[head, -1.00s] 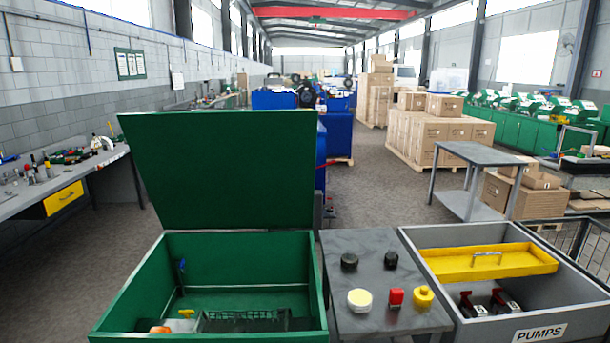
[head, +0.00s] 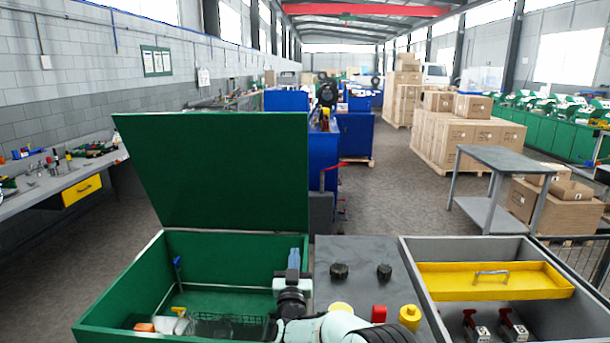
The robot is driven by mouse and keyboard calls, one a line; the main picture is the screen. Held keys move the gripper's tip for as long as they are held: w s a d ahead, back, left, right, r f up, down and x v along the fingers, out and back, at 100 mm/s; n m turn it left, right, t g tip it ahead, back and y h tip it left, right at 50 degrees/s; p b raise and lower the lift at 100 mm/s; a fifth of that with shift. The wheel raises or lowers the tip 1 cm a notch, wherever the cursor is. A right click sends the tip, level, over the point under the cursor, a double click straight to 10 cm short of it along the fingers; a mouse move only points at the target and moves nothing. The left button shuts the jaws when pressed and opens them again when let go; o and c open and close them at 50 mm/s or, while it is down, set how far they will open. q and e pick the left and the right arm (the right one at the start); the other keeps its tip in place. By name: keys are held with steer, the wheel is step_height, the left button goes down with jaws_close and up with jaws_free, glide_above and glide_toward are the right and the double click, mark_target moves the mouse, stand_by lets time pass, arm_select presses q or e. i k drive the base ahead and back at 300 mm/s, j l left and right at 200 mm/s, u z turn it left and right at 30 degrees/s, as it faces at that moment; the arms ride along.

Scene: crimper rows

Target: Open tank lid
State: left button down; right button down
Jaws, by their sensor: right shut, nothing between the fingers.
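The green tank (head: 118,300) stands at the front left. Its green lid (head: 215,170) is raised, hinged at the tank's back edge and tilted back past upright. Inside the tank lie a dark mesh basket (head: 215,326), an orange item (head: 144,327) and a clear item with a yellow top. My right gripper (head: 294,256) is over the tank's right side, in front of the lid's lower right corner, shut and empty. I cannot tell whether it touches the tank. My left gripper is out of view.
Right of the tank is a grey panel (head: 358,259) with black knobs and yellow and red buttons. Beside it is a grey bin with a yellow tray (head: 450,281) and pumps. A workbench (head: 95,170) runs along the left wall.

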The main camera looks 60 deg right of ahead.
mark_target(203, 169)
steer(key=i+l, duration=0.1)
steer(key=l, duration=0.25)
steer(key=i+l, duration=0.15)
steer(key=l, duration=0.2)
steer(key=i+l, duration=0.1)
steer(key=l, duration=0.25)
steer(key=i+l, duration=0.15)
steer(key=l, duration=0.2)
